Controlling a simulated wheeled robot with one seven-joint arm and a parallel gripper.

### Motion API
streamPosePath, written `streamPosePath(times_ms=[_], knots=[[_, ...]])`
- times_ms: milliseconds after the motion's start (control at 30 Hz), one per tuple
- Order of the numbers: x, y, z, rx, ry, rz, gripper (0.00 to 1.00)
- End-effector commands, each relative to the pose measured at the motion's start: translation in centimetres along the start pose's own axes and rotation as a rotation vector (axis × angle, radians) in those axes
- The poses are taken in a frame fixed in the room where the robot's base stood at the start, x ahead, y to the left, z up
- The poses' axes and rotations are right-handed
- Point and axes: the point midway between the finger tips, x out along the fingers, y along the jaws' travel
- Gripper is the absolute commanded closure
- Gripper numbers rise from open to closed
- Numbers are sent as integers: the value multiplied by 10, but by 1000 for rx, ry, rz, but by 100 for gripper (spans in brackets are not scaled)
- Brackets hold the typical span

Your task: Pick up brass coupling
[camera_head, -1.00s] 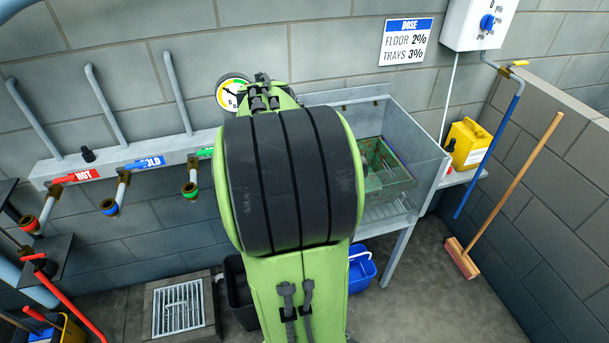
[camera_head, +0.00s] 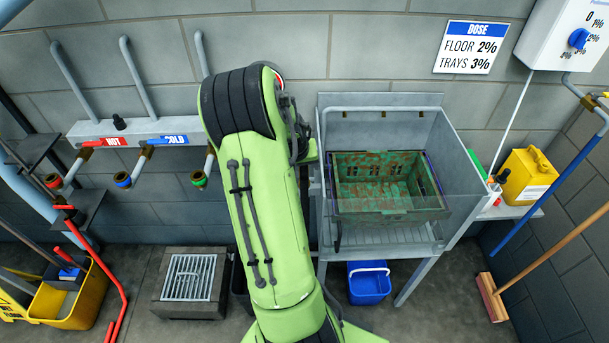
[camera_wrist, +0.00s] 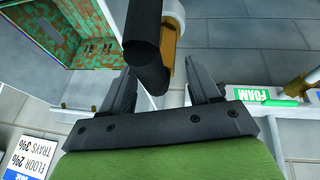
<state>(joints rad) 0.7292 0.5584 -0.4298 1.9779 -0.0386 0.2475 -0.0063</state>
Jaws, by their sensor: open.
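In the wrist view, a brass-coloured collar (camera_wrist: 178,43) shows beside a thick black cylinder (camera_wrist: 147,45), with a pale pipe end above it. I take the collar to be the brass coupling; the black cylinder hides part of it. My gripper (camera_wrist: 163,84) is open, one finger on each side of the lower end of the black cylinder. I cannot tell whether either finger touches it. In the head view, my arm hides the gripper and the coupling.
A metal sink (camera_head: 386,101) holds a dirty green crate (camera_head: 390,208); it stands right of my arm. A pipe rail (camera_head: 130,130) with HOT and COLD taps is at left. A floor drain (camera_head: 190,278), blue bucket (camera_head: 369,286) and yellow jug (camera_head: 527,175) are nearby.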

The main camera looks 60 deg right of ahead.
Motion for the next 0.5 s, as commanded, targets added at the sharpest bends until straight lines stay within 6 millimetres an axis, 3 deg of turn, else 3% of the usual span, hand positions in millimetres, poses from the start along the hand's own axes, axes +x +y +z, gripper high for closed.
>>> streamPosePath(times_ms=[200, 500], knots=[[2, -1, 0, -1, 1, -2, 39], [2, -1, 0, -1, 0, -1, 85]])
